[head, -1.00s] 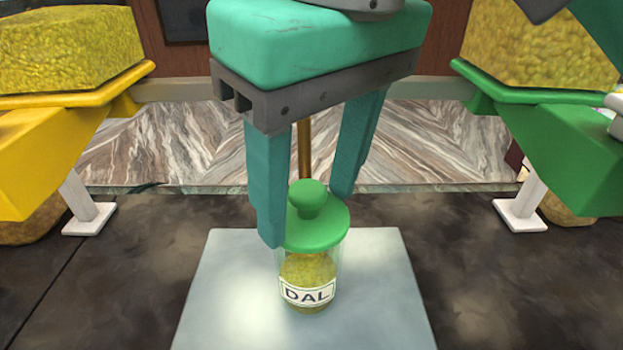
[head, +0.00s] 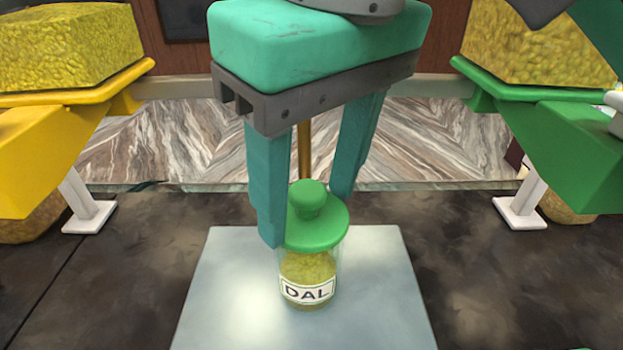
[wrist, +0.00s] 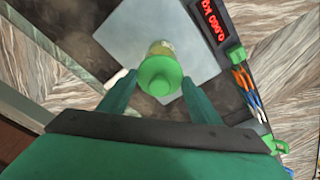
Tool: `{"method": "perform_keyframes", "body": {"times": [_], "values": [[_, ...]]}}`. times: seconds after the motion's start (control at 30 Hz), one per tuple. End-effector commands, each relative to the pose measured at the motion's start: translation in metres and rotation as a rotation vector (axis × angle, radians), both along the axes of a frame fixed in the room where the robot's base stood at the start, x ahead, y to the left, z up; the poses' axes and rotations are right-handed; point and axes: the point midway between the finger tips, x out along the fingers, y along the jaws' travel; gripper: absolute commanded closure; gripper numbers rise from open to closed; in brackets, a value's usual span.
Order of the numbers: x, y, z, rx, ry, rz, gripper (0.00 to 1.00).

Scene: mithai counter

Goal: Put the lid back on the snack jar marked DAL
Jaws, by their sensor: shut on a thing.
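The snack jar marked DAL (head: 307,272) stands on a pale square plate (head: 225,300), its label facing the head camera. It is clear and holds yellow snack. The green lid with a round knob (head: 318,232) is at the jar's mouth, looking level; whether it is fully seated I cannot tell. My gripper (head: 305,218) is shut on the lid, one finger at its left and one behind it at the right. In the wrist view the lid (wrist: 160,76) lies between my fingertips (wrist: 158,79) and hides most of the jar (wrist: 160,48).
A yellow scoop-like stand (head: 60,140) is at the left and a green one (head: 560,140) at the right, both with yellow snack. A red digital display (wrist: 212,18) lies beside the plate.

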Motion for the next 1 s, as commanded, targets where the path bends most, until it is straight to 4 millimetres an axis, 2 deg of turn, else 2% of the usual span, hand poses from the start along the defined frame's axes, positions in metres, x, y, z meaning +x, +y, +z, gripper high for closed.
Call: {"method": "perform_keyframes", "body": {"times": [0.33,0.37,0.4,0.43,0.63,0.73,1.0], "values": [[0.0000,0.0000,-0.0003,0.000,0.000,0.000,0.64],[0.0000,0.0000,-0.0003,0.000,0.000,0.000,0.35],[0.0000,-0.0001,-0.0003,0.000,0.000,0.000,0.26],[0.0000,-0.0001,-0.0003,0.000,0.000,0.000,0.21],[0.0000,-0.0001,-0.0003,0.000,0.000,0.000,0.21],[0.0000,-0.0001,-0.0004,0.000,0.000,0.000,0.02],[0.0000,-0.0001,-0.0002,0.000,0.000,0.000,0.02]]}}
